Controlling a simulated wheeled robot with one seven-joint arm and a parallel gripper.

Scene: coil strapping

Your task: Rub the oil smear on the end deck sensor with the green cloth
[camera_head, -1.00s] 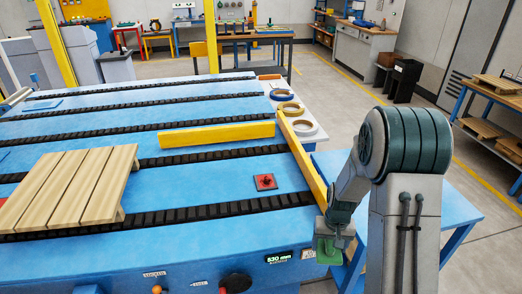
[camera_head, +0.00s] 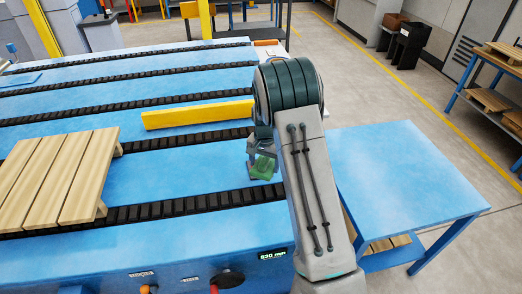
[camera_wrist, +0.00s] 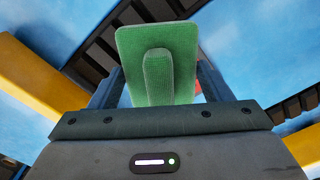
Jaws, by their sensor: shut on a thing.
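The green cloth (camera_head: 263,168) is a flat pad with a raised grip. My gripper (camera_head: 260,152) is shut on this grip and holds the cloth low over the blue deck between two black chain strips. In the wrist view the cloth (camera_wrist: 178,45) fills the middle, in front of the fingers. A small red part of the end deck sensor (camera_wrist: 198,86) shows beside the cloth's lower right edge. In the head view the sensor is hidden behind the cloth and arm. I cannot tell whether cloth and sensor touch. The oil smear cannot be seen.
A yellow bar (camera_head: 198,115) lies on the deck (camera_head: 180,162) behind my gripper. Another yellow bar (camera_wrist: 303,150) shows at lower right in the wrist view. A wooden pallet (camera_head: 65,175) is on the left. A blue side table (camera_head: 405,170) with a clear top stands right of my arm.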

